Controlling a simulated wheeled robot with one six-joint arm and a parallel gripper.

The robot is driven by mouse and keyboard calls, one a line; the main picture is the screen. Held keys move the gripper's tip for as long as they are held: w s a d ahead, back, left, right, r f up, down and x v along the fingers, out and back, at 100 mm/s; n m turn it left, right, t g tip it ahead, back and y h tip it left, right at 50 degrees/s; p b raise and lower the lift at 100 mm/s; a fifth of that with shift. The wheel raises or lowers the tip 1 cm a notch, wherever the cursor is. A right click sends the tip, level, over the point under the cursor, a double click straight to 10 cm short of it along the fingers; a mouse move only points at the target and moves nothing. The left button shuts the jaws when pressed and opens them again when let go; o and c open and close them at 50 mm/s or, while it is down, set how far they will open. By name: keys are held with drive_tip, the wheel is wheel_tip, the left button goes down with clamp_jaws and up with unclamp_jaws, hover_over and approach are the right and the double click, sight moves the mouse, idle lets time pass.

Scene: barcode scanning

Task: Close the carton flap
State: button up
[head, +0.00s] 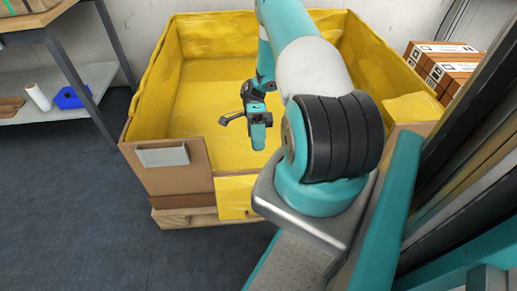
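A large carton (165,182) with brown outer walls and a yellow inside stands in front of me. In its front wall there is a low gap, and a yellow flap (234,197) hangs down outward there over the pallet edge. My arm hides the right part of the flap and of the gap. My gripper (245,122) is over the inside of the carton, behind the gap and apart from the flap. It points down and is small in the view, so its finger opening is unclear. I see nothing held in it.
The carton rests on a wooden pallet (185,217). A grey label holder (163,156) is on its front left panel. A shelf (75,103) with a white roll (38,97) and a blue item (72,97) stands at left. Brown boxes (440,62) are at right. The left floor is clear.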

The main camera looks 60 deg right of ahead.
wheel_tip(320, 180, up, 12)
drive_tip(key=p, duration=0.4)
drive_tip(key=shift+f+p, duration=0.25)
drive_tip(key=shift+p, duration=0.15)
drive_tip(key=w+a+r+n+t+h, duration=0.1)
drive_tip(key=w+a+r+n+h, duration=0.2)
drive_tip(key=a+r+n, duration=0.4)
drive_tip(key=w+a+r+n+t+h, duration=0.2)
drive_tip(key=w+a+r+n+h, duration=0.1)
drive_tip(key=a+r+n, duration=0.4)
drive_tip(key=s+a+r+n+t+h, duration=0.1)
drive_tip(key=s+a+r+n+t, duration=0.3)
drive_tip(key=a+n, duration=0.55)
drive_tip(key=s+a+r+n+t+h, duration=0.1)
drive_tip(key=s+a+r+n+t, duration=0.35)
drive_tip(key=n, duration=0.75)
wheel_tip(320, 180, up, 16)
drive_tip(key=s+a+g+p, duration=0.1)
drive_tip(key=a+g+p, duration=0.1)
drive_tip(key=p, duration=1.4)
drive_tip(key=shift+r+p, duration=0.2)
drive_tip(key=shift+p, duration=0.1)
